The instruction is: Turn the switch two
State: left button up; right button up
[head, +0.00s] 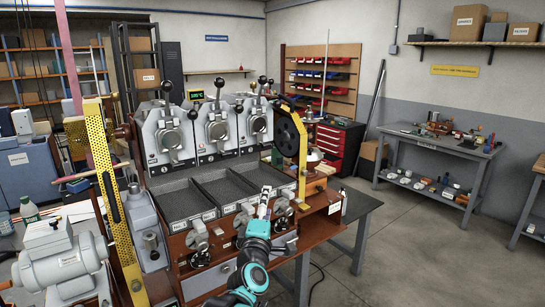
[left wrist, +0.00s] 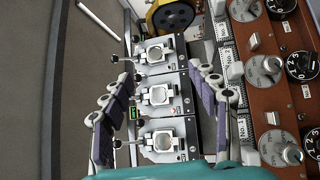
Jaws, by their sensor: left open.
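The sample roaster has a brown wooden front panel with a row of grey round knobs and black dials. In the left wrist view, the middle grey knob (left wrist: 265,70) sits beside the label No.2 (left wrist: 235,72). Knob No.1 (left wrist: 280,148) is below it and knob No.3 (left wrist: 247,8) above. In the head view the middle knob (head: 243,218) is partly covered by my arm. My left gripper (head: 263,199) is in front of the trays, close to the middle and right knobs. Its purple-padded fingers (left wrist: 165,95) are spread with nothing between them. My right gripper is not in view.
Three dark trays (head: 188,203) lie behind the panel, below three grey roasting drums (head: 168,138). A yellow perforated post (head: 108,185) and a grey motor (head: 62,265) stand at the left. A black wheel (head: 286,131) stands at the right. The floor at the right is clear.

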pick_arm(q)
jog(key=s+a+f+m+g, duration=0.4)
jog(key=s+f, duration=0.4)
jog(key=s, duration=0.3)
jog(key=s+a+f+m+g+y, duration=0.1)
jog(key=s+a+f+m+g, duration=0.3)
jog(key=s, duration=0.7)
jog(key=s+a+f+m+g+y, duration=0.1)
jog(key=s+a+f+m+g, duration=0.3)
jog(key=s+a+f+m, duration=0.4)
jog(key=s+f, duration=0.3)
jog(key=f, duration=0.2)
jog(key=shift+s, duration=0.2)
